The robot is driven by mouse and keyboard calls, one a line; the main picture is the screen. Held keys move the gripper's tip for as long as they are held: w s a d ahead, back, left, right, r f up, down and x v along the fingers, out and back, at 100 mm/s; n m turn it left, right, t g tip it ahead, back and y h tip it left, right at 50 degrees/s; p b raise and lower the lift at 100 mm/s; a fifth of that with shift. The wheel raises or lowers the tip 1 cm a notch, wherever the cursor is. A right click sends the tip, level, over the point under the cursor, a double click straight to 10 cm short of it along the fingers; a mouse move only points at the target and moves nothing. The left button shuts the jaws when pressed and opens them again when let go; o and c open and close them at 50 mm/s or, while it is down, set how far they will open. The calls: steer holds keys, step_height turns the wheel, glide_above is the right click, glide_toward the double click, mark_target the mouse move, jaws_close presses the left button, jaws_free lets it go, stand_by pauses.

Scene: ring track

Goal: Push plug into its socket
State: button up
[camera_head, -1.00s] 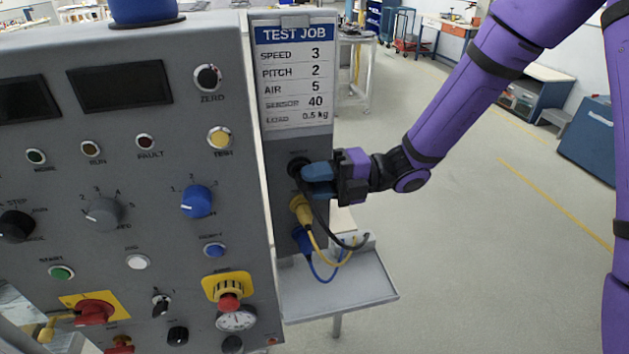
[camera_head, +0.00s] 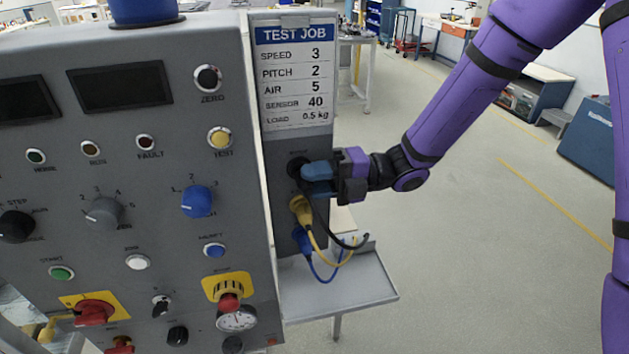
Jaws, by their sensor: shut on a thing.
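My gripper (camera_head: 318,180) reaches in from the right, its blue fingers shut on a black plug (camera_head: 300,168) at the top socket of the grey side panel. The fingers cover most of the plug, and I cannot tell how deep it sits. Its black cable (camera_head: 338,238) hangs down in a loop. Below it, a yellow plug (camera_head: 302,211) and a blue plug (camera_head: 302,239) sit at the panel's lower sockets, each with its own cable.
The control console (camera_head: 130,220) with knobs and buttons fills the left. A TEST JOB card (camera_head: 294,78) is above the sockets. A grey shelf (camera_head: 345,290) juts out below. The floor to the right is clear, with benches behind.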

steer(key=shift+w+a, duration=0.1)
steer(key=shift+w, duration=0.15)
steer(key=o, duration=1)
steer(key=shift+w, duration=0.1)
steer(key=v, duration=1)
steer(key=shift+w+d, duration=0.1)
steer(key=shift+d, duration=0.25)
